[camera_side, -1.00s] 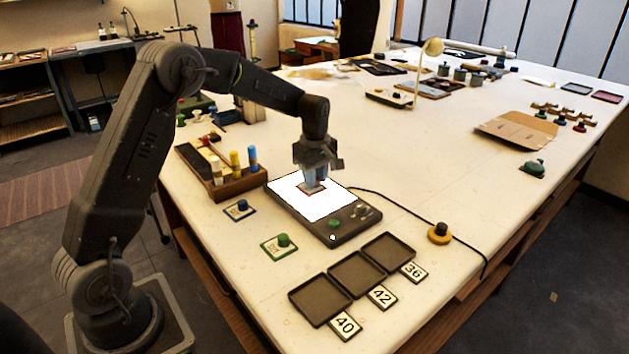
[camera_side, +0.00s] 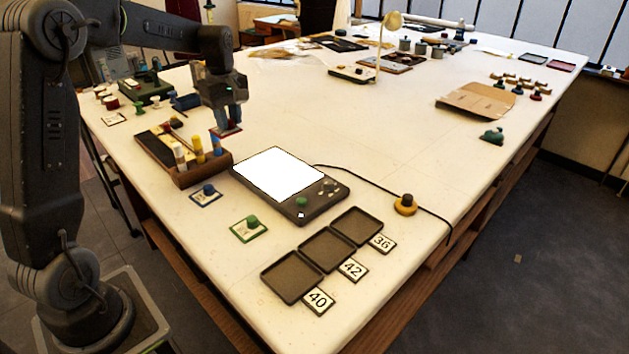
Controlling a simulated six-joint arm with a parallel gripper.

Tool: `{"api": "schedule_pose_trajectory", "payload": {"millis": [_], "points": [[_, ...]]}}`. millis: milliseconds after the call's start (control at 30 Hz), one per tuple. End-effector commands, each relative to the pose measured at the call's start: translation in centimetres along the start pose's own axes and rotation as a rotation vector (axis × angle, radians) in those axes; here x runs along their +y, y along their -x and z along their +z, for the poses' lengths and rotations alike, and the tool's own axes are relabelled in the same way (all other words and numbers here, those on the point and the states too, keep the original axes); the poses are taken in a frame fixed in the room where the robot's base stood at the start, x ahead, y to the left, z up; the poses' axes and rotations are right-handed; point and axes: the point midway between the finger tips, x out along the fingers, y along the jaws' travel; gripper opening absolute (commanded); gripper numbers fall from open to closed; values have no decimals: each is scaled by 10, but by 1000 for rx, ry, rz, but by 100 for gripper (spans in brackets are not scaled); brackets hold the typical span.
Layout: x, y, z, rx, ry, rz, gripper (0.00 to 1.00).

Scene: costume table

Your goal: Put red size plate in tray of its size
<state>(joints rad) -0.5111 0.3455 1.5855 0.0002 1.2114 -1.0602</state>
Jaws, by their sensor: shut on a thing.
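My gripper (camera_side: 228,122) is shut on a red-edged plate (camera_side: 226,131), held above the table near the back right of the wooden box; the size on it cannot be read. Three dark empty trays stand in a row at the front: one with a card marked 40 (camera_side: 291,277), one marked 42 (camera_side: 326,250), one marked 36 (camera_side: 357,227). A blue-edged plate with a knob (camera_side: 206,196) and a green-edged plate with a knob (camera_side: 248,229) lie left of the trays; their sizes are too small to read.
A lit light box (camera_side: 310,207) with a bare white top lies between my gripper and the trays. A wooden box (camera_side: 205,168) with upright bottles stands below my gripper. The table's middle is clear.

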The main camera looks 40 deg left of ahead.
Motion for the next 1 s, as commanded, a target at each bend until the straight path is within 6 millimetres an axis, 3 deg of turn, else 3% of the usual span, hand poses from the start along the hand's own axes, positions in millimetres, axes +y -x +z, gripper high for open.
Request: {"api": "schedule_pose_trajectory", "payload": {"millis": [167, 300, 500, 600, 767, 1000], "points": [[20, -2, 43, 0, -12, 1, 3], [40, -7, 102, 0, -14, 0, 3], [53, -12, 179, 0, -10, 1, 3], [54, -14, 204, 1, -6, 2, 3], [56, -18, 226, 1, -4, 2, 3], [65, -46, 272, 1, -6, -1, 3]]}}
